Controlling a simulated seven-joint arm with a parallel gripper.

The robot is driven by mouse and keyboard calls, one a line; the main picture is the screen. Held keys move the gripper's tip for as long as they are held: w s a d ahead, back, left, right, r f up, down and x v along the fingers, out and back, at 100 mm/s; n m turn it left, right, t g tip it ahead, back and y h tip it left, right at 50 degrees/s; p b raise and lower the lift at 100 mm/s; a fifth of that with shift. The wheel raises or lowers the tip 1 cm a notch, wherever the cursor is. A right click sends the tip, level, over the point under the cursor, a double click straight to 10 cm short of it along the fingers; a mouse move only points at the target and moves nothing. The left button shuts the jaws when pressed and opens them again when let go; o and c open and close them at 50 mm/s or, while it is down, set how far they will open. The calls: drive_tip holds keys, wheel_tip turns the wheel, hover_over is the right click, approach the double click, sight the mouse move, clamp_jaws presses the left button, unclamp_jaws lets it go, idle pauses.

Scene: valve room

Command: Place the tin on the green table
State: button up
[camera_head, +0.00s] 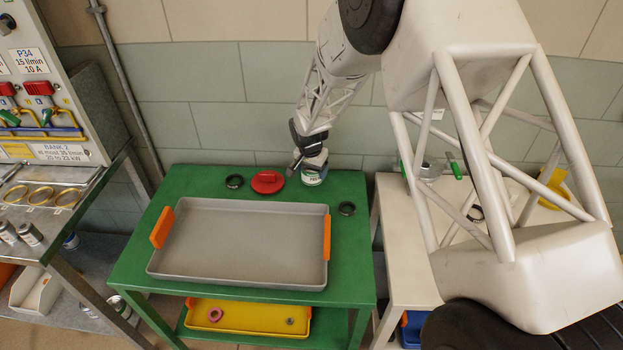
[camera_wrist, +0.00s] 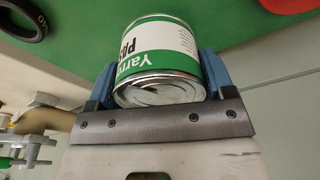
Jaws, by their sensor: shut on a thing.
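The tin (camera_head: 313,177) has a white and green label and is at the back right of the green table (camera_head: 340,262). My gripper (camera_head: 311,170) is shut on it from above and behind. In the wrist view the tin (camera_wrist: 160,62) sits between the two blue fingers of my gripper (camera_wrist: 155,75), its silver end facing the camera. I cannot tell whether the tin touches the table top.
A grey tray (camera_head: 240,207) with orange handles covers most of the green table. A red disc (camera_head: 267,182) and black rings (camera_head: 235,182) (camera_head: 347,209) lie near the tin. A cream table (camera_head: 398,255) stands at the right and a panel bench (camera_head: 75,178) at the left.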

sight(312, 178)
drive_tip(key=shift+f, duration=1.85)
drive_tip(key=shift+f, duration=0.15)
drive_tip(key=o, duration=1.1)
drive_tip(key=r, duration=0.4)
drive_tip(key=s+r, duration=0.1)
drive_tip(key=r, duration=0.7)
drive_tip(key=shift+s+a, duration=0.35)
drive_tip(key=shift+r, duration=0.15)
